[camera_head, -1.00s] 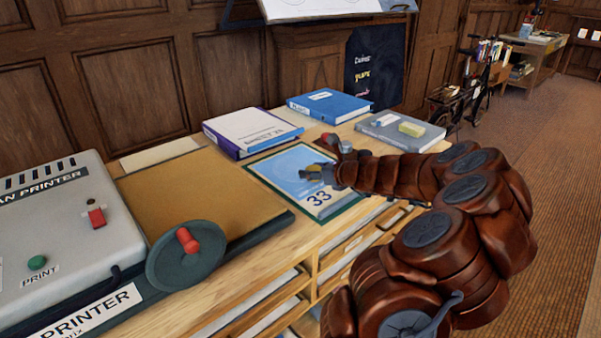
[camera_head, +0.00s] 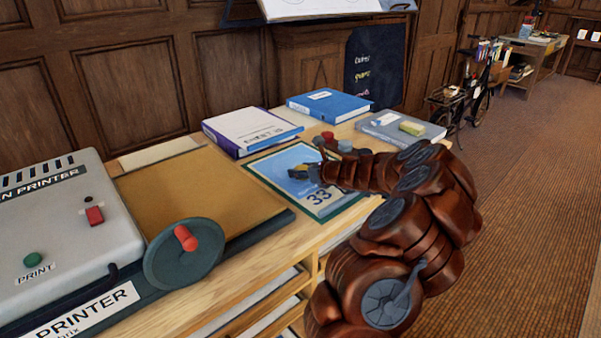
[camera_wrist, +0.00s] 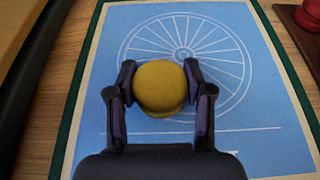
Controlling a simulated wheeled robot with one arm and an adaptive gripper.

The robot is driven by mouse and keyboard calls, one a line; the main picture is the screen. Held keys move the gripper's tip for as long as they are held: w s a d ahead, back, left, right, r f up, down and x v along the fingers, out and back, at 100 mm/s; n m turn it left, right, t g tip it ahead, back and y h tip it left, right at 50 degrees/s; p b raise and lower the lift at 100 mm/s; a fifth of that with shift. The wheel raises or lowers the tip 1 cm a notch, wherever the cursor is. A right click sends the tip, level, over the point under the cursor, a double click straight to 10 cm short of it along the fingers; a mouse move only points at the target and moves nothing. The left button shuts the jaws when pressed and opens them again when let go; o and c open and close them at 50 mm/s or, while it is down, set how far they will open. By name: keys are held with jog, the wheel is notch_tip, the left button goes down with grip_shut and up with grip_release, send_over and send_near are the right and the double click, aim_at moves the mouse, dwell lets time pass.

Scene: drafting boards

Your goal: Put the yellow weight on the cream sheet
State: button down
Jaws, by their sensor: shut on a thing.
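The yellow weight (camera_wrist: 160,86) is round and sits between the fingers of my gripper (camera_wrist: 160,84) in the wrist view. My gripper is shut on it. Below it lies a blue sheet (camera_wrist: 90,85) with a white spoked wheel drawing, a cream border and a dark green edge. I cannot tell whether the weight touches this sheet. In the head view my gripper (camera_head: 303,172) is over the same blue sheet (camera_head: 278,165), marked 33, and partly hides it. I see no plain cream sheet for certain; a pale strip (camera_head: 160,152) lies behind the tan board.
The tan printer board (camera_head: 200,195) and its red-handled wheel (camera_head: 184,254) are left of the sheet. A red knob (camera_head: 327,135) stands close behind my gripper.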

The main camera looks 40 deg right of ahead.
jog(key=shift+c, duration=2.3)
grip_release()
jog(key=shift+r, duration=0.1)
jog(key=p+v, duration=0.1)
jog(key=v, duration=0.9)
jog(key=shift+s, duration=0.1)
jog(key=shift+v, duration=0.95)
